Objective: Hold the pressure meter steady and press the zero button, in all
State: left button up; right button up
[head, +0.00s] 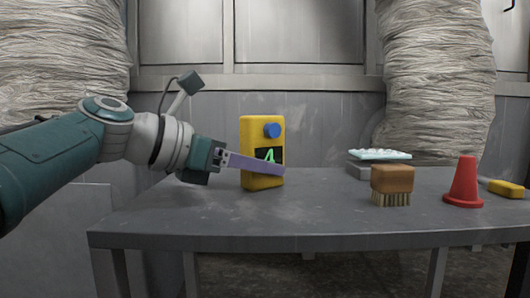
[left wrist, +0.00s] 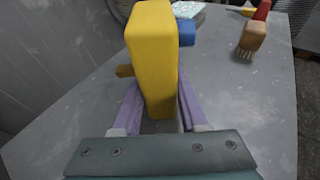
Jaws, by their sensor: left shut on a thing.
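The pressure meter is a yellow upright box (head: 262,129) near the back middle of the table in the head view, with a blue round button (head: 272,130) on its upper front and a dark screen (head: 265,156) with a green mark. My left gripper (head: 275,168) comes in from the left, one purple finger across the meter's lower front. In the left wrist view the meter (left wrist: 152,55) stands between both purple fingers of my left gripper (left wrist: 160,105), which is shut on it. The blue button (left wrist: 186,32) sticks out at its right. My right gripper is not in view.
A light-blue keypad-like thing (head: 380,154) is behind the brush. The table between meter and brush is clear.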

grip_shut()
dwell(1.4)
